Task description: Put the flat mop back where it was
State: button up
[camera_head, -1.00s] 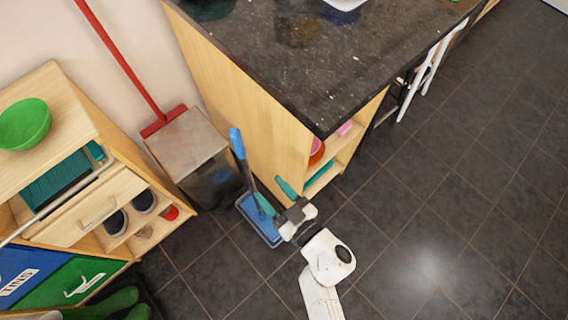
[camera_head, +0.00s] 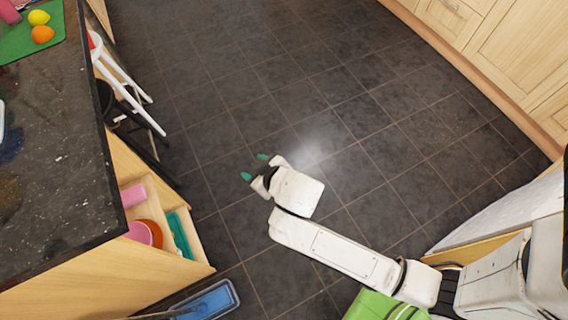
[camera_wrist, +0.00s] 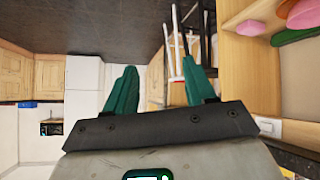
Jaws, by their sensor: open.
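The flat mop's blue head (camera_head: 210,299) lies on the floor at the bottom edge of the head view, beside the end of the counter. Only a short piece of its handle shows there; the rest is out of frame. My gripper (camera_head: 254,167) is open and empty over the dark tiles, above and to the right of the mop in the picture, well apart from it. In the wrist view its two green fingers (camera_wrist: 157,80) stand apart with nothing between them. The mop is not visible in the wrist view.
The granite counter (camera_head: 50,190) fills the left, with an open shelf (camera_head: 195,247) holding a pink roll, bowls and a teal item. White and black stools (camera_head: 125,80) stand beside it. Wooden cabinets (camera_head: 490,35) line the upper right. The tiled floor between is clear.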

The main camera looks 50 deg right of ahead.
jog(key=s+d+r+g, duration=0.1)
jog(key=s+g, duration=0.3)
jog(key=s, duration=0.5)
jog(key=s+d+r+m+g+y, duration=0.1)
jog(key=s+d+g, duration=0.3)
jog(key=s, duration=0.5)
jog(key=shift+s, duration=0.35)
